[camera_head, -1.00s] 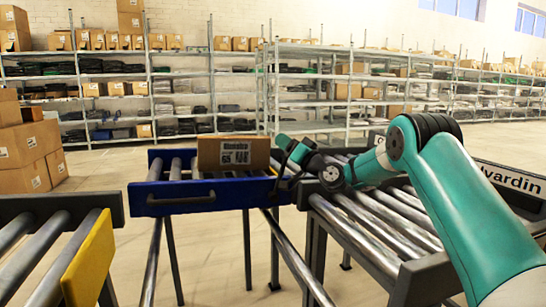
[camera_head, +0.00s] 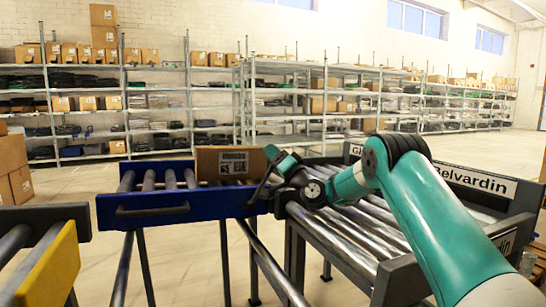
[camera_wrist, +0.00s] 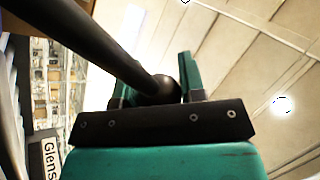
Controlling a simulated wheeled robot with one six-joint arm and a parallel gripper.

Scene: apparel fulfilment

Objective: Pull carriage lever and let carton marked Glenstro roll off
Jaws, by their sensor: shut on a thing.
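The carton (camera_head: 231,162) is a brown box with a dark-printed label too blurred to read surely. It sits on the rollers at the right end of the blue carriage (camera_head: 175,207). My gripper (camera_head: 273,165) is just right of the carton, at the carriage's right end. In the wrist view, my gripper (camera_wrist: 155,92) has its green fingers shut around the ball end of the dark lever (camera_wrist: 95,50). The lever's lower part is hard to make out in the head view.
A roller lane (camera_head: 350,235) stands right of the carriage, with a Belvardin sign (camera_head: 475,182) and a partly hidden sign starting "Gl" (camera_head: 374,149) behind. A yellow-ended lane (camera_head: 45,270) stands at left. Shelves (camera_head: 190,100) line the back wall.

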